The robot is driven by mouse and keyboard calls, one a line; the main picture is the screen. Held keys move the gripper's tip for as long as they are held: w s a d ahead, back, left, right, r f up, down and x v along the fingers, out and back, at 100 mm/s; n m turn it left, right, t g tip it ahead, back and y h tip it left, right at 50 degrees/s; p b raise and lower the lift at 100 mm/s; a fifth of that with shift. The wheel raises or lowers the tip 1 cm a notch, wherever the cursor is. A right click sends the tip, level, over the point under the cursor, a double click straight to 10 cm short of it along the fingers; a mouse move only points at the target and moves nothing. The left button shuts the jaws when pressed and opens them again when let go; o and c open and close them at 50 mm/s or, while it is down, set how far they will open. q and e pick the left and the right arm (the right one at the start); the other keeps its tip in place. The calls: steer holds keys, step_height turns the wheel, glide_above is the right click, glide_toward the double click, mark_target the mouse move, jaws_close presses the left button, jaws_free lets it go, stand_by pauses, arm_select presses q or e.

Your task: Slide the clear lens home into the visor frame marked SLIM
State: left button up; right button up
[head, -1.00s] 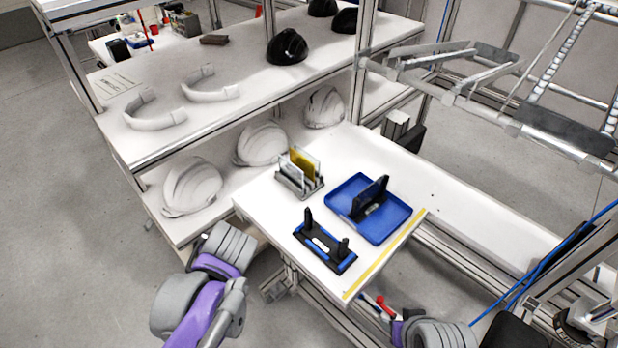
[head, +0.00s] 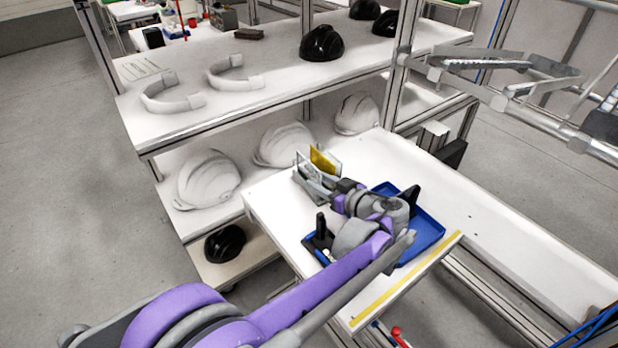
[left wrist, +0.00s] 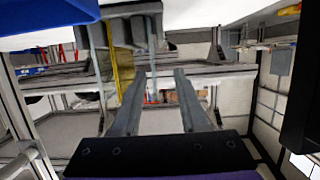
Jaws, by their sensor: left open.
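The clear lens (head: 302,163) stands upright in a grey rack (head: 318,192) on the white table, beside a yellow lens (head: 323,160). My left gripper (head: 340,187) is at the rack's near right side, open and empty; its two fingers also show apart in the left wrist view (left wrist: 160,75). The yellow lens (left wrist: 122,65) and rack (left wrist: 130,12) lie past the fingers there; I cannot clearly pick out the clear lens. One dark visor frame (head: 321,228) lies mostly behind my left arm. Another frame (head: 409,196) sits in the blue tray. I cannot read any SLIM mark. My right gripper is out of view.
A yellow strip (head: 400,283) marks the table's front edge. Shelves behind hold white helmet shells (head: 207,180), black helmets (head: 321,43) and white curved bands (head: 172,95). The table's right part is clear.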

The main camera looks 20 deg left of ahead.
mark_target(309, 172)
arm_select(q)
steer(key=x, duration=0.3)
steer(key=b+x, duration=0.1)
steer(key=x, duration=0.2)
steer(key=shift+w, duration=0.55)
jaws_close()
